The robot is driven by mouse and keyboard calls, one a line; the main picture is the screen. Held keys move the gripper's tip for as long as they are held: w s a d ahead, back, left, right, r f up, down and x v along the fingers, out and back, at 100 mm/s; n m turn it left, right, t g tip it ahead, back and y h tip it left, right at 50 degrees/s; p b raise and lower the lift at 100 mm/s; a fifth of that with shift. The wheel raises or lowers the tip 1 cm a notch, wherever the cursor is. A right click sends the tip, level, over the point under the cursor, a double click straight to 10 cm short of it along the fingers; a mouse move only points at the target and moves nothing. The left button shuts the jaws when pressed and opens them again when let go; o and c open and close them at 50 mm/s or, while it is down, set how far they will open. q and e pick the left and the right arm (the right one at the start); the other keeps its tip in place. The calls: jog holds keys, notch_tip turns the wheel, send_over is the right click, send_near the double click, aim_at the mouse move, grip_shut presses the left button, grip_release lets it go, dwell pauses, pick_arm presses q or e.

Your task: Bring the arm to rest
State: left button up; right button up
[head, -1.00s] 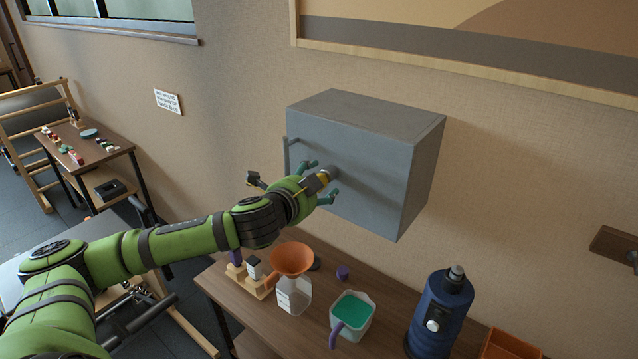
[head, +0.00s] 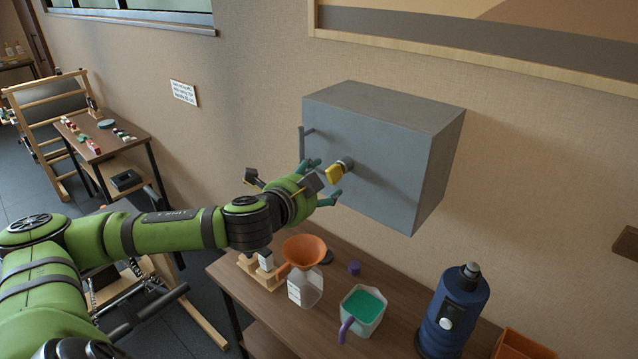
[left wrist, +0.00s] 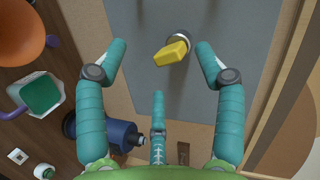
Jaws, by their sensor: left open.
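My left arm comes in from the left in the head view. Its left gripper (head: 327,182) is open, with its teal fingers spread in front of the grey wall cabinet (head: 427,185). In the left wrist view the yellow knob (left wrist: 171,52) lies ahead, between and beyond the open fingers (left wrist: 160,60), with nothing held. The cabinet door looks shut. My right gripper is not in view.
Below the cabinet a wooden table (head: 385,335) holds an orange funnel (head: 304,250) on a bottle, a jug of green liquid (head: 362,308) and a blue canister (head: 452,312). An orange tray (head: 522,346) stands at the right. A side table (head: 112,143) is at the far left.

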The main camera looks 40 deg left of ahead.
pick_arm(q)
jog(key=s+d+f+n+g, duration=0.1)
jog(key=s+d+f+n, duration=0.15)
jog(key=f, duration=0.35)
jog(key=s+d+f+n+g+h, duration=0.1)
jog(key=s+d+f+g, duration=0.15)
jog(key=d+f, duration=0.2)
jog(key=s+d+f+n+g, duration=0.1)
jog(key=s+d+f, duration=0.2)
jog(key=f, duration=0.3)
jog(key=s+d+f+n+g+h, duration=0.1)
jog(key=s+d+f+n+g, duration=0.2)
jog(key=s+f, duration=0.45)
jog(key=s+d+f+n+g, duration=0.3)
jog(key=s+f+n+g, duration=0.15)
jog(key=s, duration=0.65)
notch_tip(320, 180, down, 26)
jog(key=s+m+b, duration=0.1)
jog(key=s+b, duration=0.1)
jog(key=s, duration=0.1)
jog(key=s+a+f+g+b, duration=0.1)
jog(key=s+a+f+b, duration=0.1)
jog(key=s+f, duration=1.3)
jog(key=shift+s+a+f+g, duration=0.15)
jog(key=shift+a+f+g, duration=0.15)
jog(key=shift+a, duration=0.25)
